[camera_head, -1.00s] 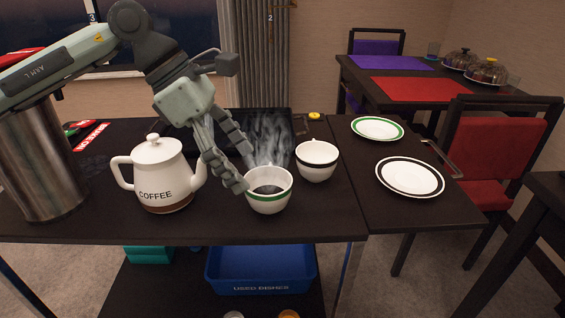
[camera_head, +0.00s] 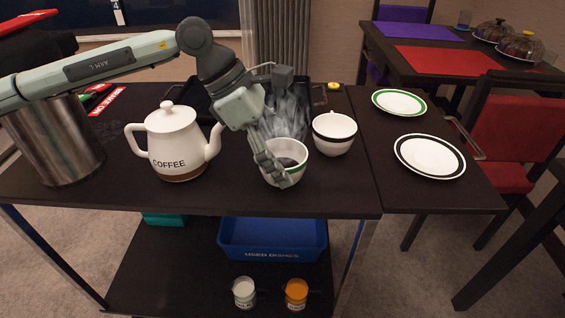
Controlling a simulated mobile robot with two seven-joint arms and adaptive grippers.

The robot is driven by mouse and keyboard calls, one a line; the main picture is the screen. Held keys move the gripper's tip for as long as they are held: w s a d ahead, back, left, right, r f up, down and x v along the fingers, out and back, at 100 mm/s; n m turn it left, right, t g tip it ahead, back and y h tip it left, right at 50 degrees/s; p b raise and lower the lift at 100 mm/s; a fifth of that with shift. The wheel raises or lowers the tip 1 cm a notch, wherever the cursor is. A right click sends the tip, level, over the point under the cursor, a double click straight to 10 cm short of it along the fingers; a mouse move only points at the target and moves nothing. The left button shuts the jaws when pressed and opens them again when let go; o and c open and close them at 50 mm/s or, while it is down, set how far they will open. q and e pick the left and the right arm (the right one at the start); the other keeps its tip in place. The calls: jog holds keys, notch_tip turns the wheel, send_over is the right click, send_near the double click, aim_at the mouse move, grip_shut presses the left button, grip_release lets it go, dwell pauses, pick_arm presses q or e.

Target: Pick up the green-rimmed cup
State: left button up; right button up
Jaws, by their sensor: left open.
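The green-rimmed cup (camera_head: 298,174) stands upright on the dark cart top, with dark liquid inside and steam rising above it. My left gripper (camera_head: 280,168) is open and reaches down at the cup. One finger lies in front of the cup's left side and hides part of its wall and rim. The other finger is largely hidden, and I cannot tell whether the fingers touch the cup. My right gripper is not in view.
A black-rimmed cup (camera_head: 334,134) stands close behind and right. A white coffee pot (camera_head: 174,143) stands left, beside a steel container (camera_head: 62,148). A green-rimmed plate (camera_head: 399,102) and a black-rimmed plate (camera_head: 430,156) lie on the right leaf. A blue bin (camera_head: 272,240) sits below.

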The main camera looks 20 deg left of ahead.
pick_arm(q)
jog(key=shift+c, duration=0.4)
jog(key=c, duration=0.9)
jog(key=shift+r, duration=0.25)
